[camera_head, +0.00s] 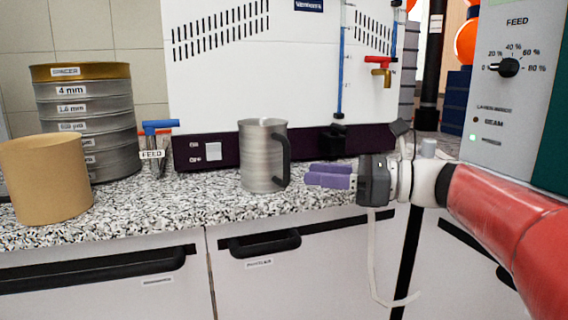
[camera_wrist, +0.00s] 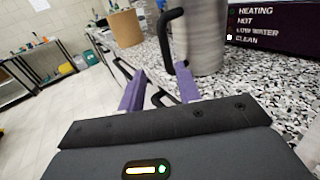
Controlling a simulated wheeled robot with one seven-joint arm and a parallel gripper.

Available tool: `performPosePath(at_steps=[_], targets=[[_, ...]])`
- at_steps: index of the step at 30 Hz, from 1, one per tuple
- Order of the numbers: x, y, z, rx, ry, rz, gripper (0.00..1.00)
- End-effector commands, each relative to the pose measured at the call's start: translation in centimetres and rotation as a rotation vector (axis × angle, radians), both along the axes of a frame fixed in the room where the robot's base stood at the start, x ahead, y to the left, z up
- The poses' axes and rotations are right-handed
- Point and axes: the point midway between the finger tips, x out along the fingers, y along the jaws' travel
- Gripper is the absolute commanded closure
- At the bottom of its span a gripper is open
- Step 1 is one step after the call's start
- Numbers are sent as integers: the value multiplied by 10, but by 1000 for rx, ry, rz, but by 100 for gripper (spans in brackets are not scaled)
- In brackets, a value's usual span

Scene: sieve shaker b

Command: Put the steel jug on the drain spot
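The steel jug (camera_head: 257,160) stands upright on the speckled counter, in front of the white machine. Its black handle (camera_head: 284,160) points right, toward my gripper. My gripper (camera_head: 312,175) has purple fingers and is just right of the handle, low over the counter's front edge. In the wrist view the jug (camera_wrist: 208,40) shows at the top, with the handle ahead of the gap between my fingers. My gripper (camera_wrist: 160,85) is open and empty there, and the fingers look apart from the handle. I cannot make out a marked drain spot in either view.
A tan cylinder (camera_head: 45,178) and a stack of labelled sieves (camera_head: 88,110) stand at the left. A blue-handled FEED valve (camera_head: 158,140) is between them and the machine (camera_head: 260,75). A red-handled brass tap (camera_head: 380,68) is at upper right. A grey control panel (camera_head: 515,90) stands at far right.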

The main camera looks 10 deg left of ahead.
Motion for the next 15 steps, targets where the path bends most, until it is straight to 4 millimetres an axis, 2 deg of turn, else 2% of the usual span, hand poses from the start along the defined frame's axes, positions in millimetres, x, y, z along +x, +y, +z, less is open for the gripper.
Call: performPosePath(at_steps=[8, 15], targets=[[2, 29, 2, 9, 8, 4, 66], [5, 65, 0, 8, 8, 6, 66]])
